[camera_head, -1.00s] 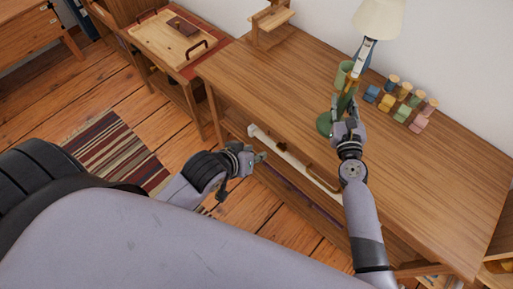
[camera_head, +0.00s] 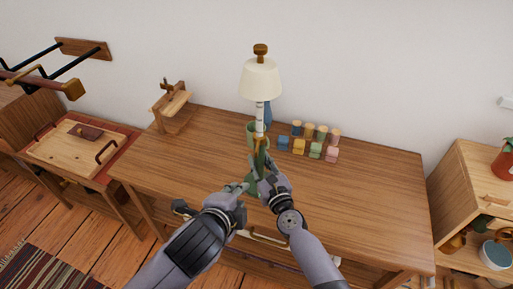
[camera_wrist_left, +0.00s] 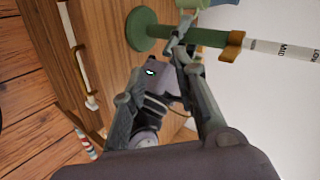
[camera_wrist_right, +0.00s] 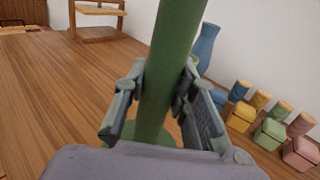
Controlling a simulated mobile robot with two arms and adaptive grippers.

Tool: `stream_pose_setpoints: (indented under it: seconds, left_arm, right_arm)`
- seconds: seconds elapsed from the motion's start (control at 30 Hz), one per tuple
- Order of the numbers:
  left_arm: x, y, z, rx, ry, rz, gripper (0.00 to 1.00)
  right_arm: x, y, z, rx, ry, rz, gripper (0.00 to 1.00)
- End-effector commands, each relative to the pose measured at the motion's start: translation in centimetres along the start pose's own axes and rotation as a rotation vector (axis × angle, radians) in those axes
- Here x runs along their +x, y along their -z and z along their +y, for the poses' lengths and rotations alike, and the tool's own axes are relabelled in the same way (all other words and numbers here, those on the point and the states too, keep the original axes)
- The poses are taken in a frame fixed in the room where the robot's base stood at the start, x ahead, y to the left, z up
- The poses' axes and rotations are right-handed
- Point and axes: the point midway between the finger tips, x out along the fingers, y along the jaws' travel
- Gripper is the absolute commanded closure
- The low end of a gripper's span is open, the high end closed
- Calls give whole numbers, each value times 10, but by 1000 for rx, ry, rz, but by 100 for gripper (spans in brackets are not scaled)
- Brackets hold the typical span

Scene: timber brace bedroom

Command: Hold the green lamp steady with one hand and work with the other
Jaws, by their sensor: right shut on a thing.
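The green lamp stands upright on the wooden desk. It has a cream shade (camera_head: 260,80), a white upper stem with LOW and MID marks (camera_wrist_left: 280,48), a brown collar (camera_wrist_left: 232,45), a green lower stem (camera_wrist_right: 172,45) and a round green base (camera_wrist_left: 140,28). My right gripper (camera_wrist_right: 155,85) is shut on the green stem, below the collar; it also shows in the head view (camera_head: 261,168). My left gripper (camera_head: 240,192) is low in front of the lamp, close to my right gripper. Its fingers are apart in the left wrist view (camera_wrist_left: 158,62), with nothing clearly between them.
A green cup (camera_head: 251,130) and a blue vase (camera_head: 268,113) stand behind the lamp. Several coloured blocks and pegs (camera_head: 299,147) are right of it. A wooden stand (camera_head: 171,100) is at the desk's back left. The desk's right side (camera_head: 375,190) is clear.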

Motion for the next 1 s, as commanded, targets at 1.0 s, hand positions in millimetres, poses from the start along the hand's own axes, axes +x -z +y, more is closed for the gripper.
stream_pose_setpoints:
  seconds: [1.0]
  left_arm:
    - [-10, 35, -81, 1671, 122, -276, 73]
  right_arm:
    - [1, -3, 0, 0, 1, -5, 100]
